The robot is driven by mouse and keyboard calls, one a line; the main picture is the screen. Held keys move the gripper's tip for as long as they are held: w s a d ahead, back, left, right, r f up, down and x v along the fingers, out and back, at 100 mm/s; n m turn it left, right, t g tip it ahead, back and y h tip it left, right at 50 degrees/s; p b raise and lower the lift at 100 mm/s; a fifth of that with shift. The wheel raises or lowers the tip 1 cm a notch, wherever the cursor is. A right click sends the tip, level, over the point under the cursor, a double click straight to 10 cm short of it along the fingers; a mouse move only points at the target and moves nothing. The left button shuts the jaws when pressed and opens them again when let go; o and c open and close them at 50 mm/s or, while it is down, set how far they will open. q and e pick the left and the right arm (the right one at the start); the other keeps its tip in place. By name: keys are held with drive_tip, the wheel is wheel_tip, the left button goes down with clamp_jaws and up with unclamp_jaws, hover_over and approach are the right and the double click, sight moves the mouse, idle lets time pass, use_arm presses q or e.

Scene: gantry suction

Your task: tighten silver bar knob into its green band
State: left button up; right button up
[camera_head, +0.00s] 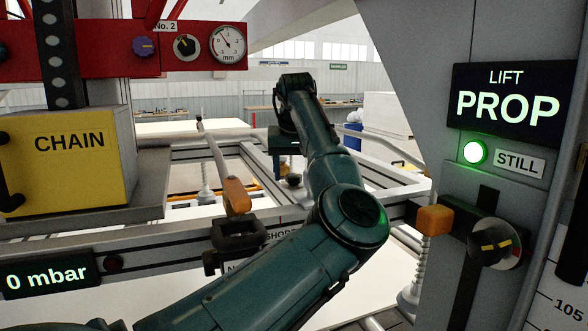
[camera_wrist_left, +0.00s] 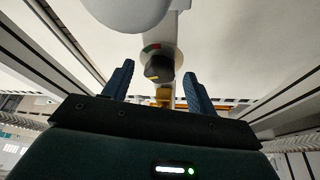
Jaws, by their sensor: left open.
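In the left wrist view, a dark knob with a yellow mark (camera_wrist_left: 159,68) sits on a pale round dial plate (camera_wrist_left: 151,48) with a green and a red patch on its rim. It is at the end of a pale bar (camera_wrist_left: 173,30). I cannot tell how its mark stands to the green. My left gripper (camera_wrist_left: 158,71) is open, its two blue fingers apart on either side of the knob in the picture; I see no contact. In the head view the left gripper (camera_head: 285,143) is small and partly hidden beyond my arm, above a dark round part (camera_head: 293,180). My right gripper is not in view.
A grey frame rail (camera_head: 380,215) crosses beneath my left arm. A clamp with an orange handle (camera_head: 237,196) stands left of the arm. The column at right carries another knob (camera_head: 494,242) and a PROP display (camera_head: 507,105). A yellow CHAIN box (camera_head: 66,150) is at left.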

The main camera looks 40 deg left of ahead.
use_arm(q)
drive_tip(key=shift+c, duration=0.3)
drive_tip(key=c, duration=0.9)
drive_tip(key=shift+m, duration=0.3)
drive_tip(key=m+h, duration=0.1)
drive_tip(key=m, duration=0.1)
drive_tip(key=shift+s+a+m+t, duration=0.1)
drive_tip(key=shift+a+m+t, duration=0.05)
drive_tip(key=shift+m+t, duration=0.2)
drive_tip(key=shift+m+h, duration=0.6)
drive_tip(key=shift+m, duration=0.95)
drive_tip(key=shift+t, duration=0.25)
drive_tip(key=o, duration=1)
drive_tip(key=shift+c, duration=0.2)
